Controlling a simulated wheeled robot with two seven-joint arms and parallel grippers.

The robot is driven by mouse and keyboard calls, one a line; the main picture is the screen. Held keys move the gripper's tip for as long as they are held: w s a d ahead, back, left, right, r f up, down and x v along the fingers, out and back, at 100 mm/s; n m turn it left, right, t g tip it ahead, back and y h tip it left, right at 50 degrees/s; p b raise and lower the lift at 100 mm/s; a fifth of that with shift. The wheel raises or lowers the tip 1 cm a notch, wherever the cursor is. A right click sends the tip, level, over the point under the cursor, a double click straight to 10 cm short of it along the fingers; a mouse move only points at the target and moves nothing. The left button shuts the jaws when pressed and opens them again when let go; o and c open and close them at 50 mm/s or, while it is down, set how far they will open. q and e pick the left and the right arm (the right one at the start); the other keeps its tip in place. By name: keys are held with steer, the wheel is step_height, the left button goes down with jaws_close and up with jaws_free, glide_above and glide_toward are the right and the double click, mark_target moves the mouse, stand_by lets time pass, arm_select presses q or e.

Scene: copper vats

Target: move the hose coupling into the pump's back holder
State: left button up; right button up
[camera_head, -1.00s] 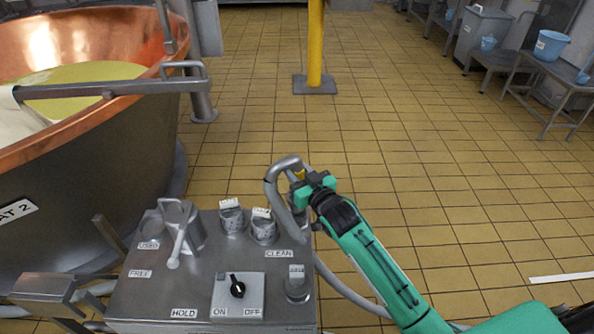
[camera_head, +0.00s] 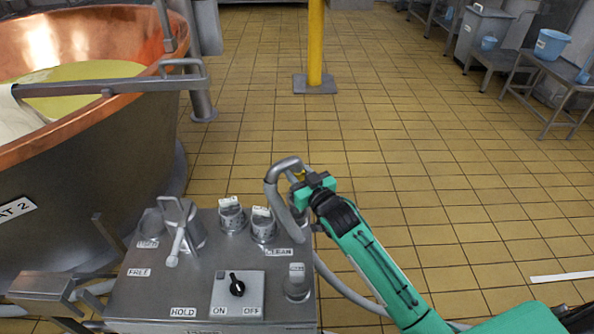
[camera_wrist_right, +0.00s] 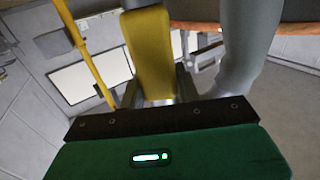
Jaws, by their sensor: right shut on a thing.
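My right gripper (camera_head: 300,180) is at the back right corner of the grey pump (camera_head: 150,290), shut on the hose coupling. A yellow part of the coupling (camera_wrist_right: 150,50) shows between the jaws in the right wrist view, and a small bit of yellow shows in the head view (camera_head: 300,174). The grey hose (camera_head: 273,192) arches up beside the gripper and bends down along the pump's right side; it also shows in the right wrist view (camera_wrist_right: 248,45). Which fitting is the back holder I cannot tell. My left gripper is not in view.
The pump top carries white-tagged cylinders (camera_head: 231,218), a lever fitting (camera_head: 182,225) and an ON/OFF switch (camera_head: 237,288). A copper vat (camera_head: 100,130) stands at the left. A yellow post (camera_head: 315,45) stands farther back. The tiled floor on the right is mostly clear.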

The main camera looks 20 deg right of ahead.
steer(key=shift+f+b, duration=0.3)
steer(key=shift+f, duration=0.2)
steer(key=shift+f+b, duration=0.3)
steer(key=shift+f, duration=0.45)
steer(key=shift+f+b, duration=0.45)
steer(key=shift+f, duration=1)
stand_by(0.4)
steer(key=o, duration=1.2)
steer(key=shift+c, duration=0.2)
steer(key=shift+f, duration=0.2)
steer(key=p+v, duration=0.2)
steer(key=v, duration=1.1)
steer(key=shift+s, duration=0.4)
